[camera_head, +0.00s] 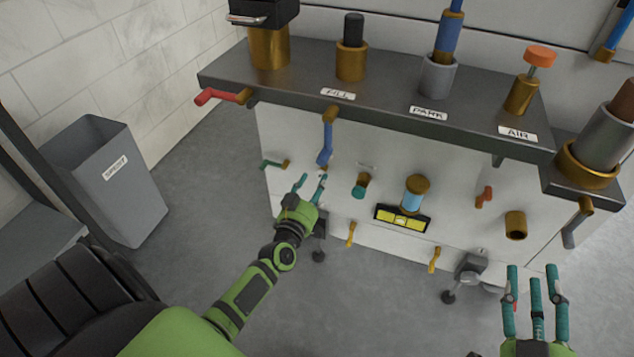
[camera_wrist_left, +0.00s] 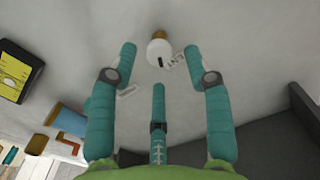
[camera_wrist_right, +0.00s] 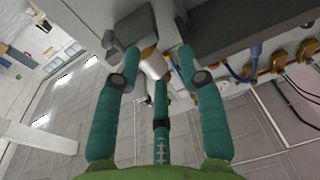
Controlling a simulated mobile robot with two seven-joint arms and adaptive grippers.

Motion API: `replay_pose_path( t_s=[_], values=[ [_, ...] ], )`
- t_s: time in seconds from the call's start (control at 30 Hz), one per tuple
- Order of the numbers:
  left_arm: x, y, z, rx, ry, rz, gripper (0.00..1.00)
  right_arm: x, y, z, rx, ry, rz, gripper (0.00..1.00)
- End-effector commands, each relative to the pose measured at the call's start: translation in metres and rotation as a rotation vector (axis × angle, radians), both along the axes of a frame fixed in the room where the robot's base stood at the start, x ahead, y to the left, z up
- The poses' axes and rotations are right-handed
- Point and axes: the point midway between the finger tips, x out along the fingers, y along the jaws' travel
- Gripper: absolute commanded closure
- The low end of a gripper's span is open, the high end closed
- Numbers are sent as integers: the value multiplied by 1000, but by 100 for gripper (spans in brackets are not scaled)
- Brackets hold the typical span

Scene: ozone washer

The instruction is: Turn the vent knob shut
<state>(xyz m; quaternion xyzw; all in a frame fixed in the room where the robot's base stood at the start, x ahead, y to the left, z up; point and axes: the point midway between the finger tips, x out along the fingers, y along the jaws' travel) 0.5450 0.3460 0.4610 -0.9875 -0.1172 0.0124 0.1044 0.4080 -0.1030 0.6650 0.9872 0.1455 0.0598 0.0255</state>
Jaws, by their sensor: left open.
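A white round knob (camera_wrist_left: 160,53) with a black mark and a brass base sits on the pale panel in the left wrist view. Small labels lie beside it, too small to read, so I cannot confirm it is the vent knob. My left gripper (camera_wrist_left: 162,65) is open, with its fingers spread on either side of the knob and apart from it. In the head view my left gripper (camera_head: 313,182) is in front of the white panel (camera_head: 285,125), and the knob is not clearly visible there. My right gripper (camera_head: 534,270) is open and empty at the lower right.
A blue lever (camera_head: 326,140) and a green-handled valve (camera_head: 272,164) are close to my left gripper. A teal knob (camera_head: 361,186) and a yellow level (camera_head: 403,218) are to its right. The grey shelf (camera_head: 395,95) juts out above. A grey bin (camera_head: 105,180) stands at left.

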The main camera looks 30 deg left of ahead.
Motion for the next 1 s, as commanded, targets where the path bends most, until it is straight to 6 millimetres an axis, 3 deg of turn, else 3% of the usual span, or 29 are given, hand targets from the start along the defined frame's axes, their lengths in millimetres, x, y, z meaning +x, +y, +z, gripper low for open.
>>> replay_pose_path(
  t_s=[0.3, 0.63, 0.67, 0.77, 0.8, 1.0],
  values=[
    [19, 5, -1, 1, 1, 0, 50, -11, 9, 37, 53, -195, 35, 60],
    [21, 5, 0, 1, 1, 0, 50, -13, 10, 42, 59, -215, 39, 60],
    [21, 5, 0, 1, 1, 0, 54, -13, 10, 42, 59, -215, 39, 60],
    [21, 5, 0, 1, 1, 0, 94, -12, 10, 42, 59, -214, 38, 60],
    [21, 5, 0, 1, 0, 0, 100, -12, 10, 41, 59, -214, 38, 60],
    [21, 5, 1, -6, -2, 0, 100, -12, 10, 42, 58, -212, 38, 60]
  ],
)
